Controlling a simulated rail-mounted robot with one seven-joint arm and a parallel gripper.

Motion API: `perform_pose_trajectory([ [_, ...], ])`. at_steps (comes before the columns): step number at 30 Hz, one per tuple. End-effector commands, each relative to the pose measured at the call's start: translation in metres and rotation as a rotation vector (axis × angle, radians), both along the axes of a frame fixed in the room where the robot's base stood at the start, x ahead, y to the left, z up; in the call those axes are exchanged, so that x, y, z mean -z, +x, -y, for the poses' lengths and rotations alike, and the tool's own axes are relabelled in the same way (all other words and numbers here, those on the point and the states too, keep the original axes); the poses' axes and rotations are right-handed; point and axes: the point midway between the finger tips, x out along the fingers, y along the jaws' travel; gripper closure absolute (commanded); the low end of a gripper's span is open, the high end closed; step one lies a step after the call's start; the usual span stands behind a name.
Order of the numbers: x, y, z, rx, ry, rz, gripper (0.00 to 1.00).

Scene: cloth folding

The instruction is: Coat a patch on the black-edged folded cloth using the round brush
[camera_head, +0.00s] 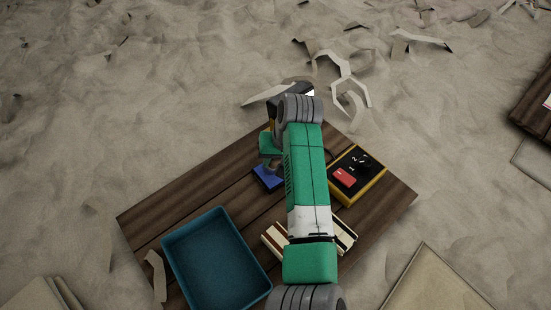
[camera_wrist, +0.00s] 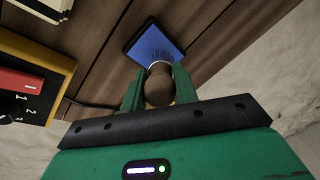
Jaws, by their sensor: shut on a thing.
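My gripper (camera_wrist: 160,92) is shut on the round brush (camera_wrist: 159,84), whose rounded brown handle sits between the green fingers. In the head view my gripper (camera_head: 270,147) is at the table's far side, above the blue pad (camera_head: 268,178). The brush's lower end points at the pad (camera_wrist: 154,46); I cannot tell whether they touch. A cream folded piece with black edging (camera_head: 346,238), seemingly the black-edged cloth, lies partly behind my arm. A corner of it shows in the wrist view (camera_wrist: 48,7). A cream and brown striped piece (camera_head: 275,240) lies to its left.
A teal tray (camera_head: 166,268) stands at the table's front left. A yellow and black box with a red button (camera_head: 357,174) stands right of my arm, with a cable near it. Bare wood (camera_head: 150,215) shows at the left. Pale sandy ground with scraps surrounds the table.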

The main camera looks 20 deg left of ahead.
Motion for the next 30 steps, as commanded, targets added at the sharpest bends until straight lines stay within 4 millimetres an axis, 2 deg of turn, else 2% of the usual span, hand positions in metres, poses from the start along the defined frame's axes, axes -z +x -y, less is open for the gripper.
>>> perform_pose_trajectory([
  [1,-0.011,0.000,0.000,-0.001,0.000,0.000,0.94],
  [15,-0.054,0.000,-0.001,-0.001,0.000,0.000,0.94],
  [30,-0.053,0.000,0.000,-0.001,0.000,0.001,0.94],
])
